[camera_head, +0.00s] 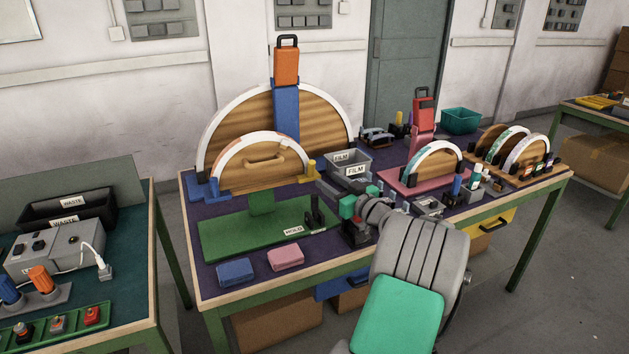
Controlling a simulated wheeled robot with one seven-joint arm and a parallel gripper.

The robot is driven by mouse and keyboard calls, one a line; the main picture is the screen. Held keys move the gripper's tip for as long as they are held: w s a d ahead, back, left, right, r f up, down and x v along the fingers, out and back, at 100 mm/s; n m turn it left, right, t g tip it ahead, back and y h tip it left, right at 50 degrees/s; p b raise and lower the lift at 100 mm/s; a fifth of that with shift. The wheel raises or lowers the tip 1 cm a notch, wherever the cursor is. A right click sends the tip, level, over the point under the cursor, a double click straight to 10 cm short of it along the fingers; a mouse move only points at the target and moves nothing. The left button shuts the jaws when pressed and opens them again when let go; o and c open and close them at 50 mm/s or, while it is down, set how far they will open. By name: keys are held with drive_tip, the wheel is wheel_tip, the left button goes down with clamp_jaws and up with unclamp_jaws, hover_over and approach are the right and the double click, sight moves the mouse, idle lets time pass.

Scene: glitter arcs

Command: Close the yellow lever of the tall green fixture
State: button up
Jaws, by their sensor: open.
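The green fixture has a flat green base (220,238) on the near left of the purple table, with a short green post (262,203) rising from it. A wooden half-disc with a white rim (235,172) stands upright above the post. A small yellow part (311,167), apparently the yellow lever, is at the right end of this arc. My gripper (337,206) is open and seems empty. It is right of the base and below and right of the yellow part, apart from it. My arm hides some tabletop.
A larger wooden arc (330,115) with a blue and orange clamp (286,68) stands behind. A grey FILM bin (352,160) is close behind my gripper. A pink fixture (435,165) stands right. Blue (236,271) and pink (285,258) blocks lie at the front.

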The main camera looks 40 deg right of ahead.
sight(313, 169)
drive_tip(key=w+p, duration=0.1)
drive_tip(key=w, duration=0.6)
drive_tip(key=shift+w+d, duration=0.15)
drive_tip(key=shift+d, duration=0.3)
drive_tip(key=shift+r, duration=0.1)
drive_tip(key=shift+c, duration=0.4)
clamp_jaws()
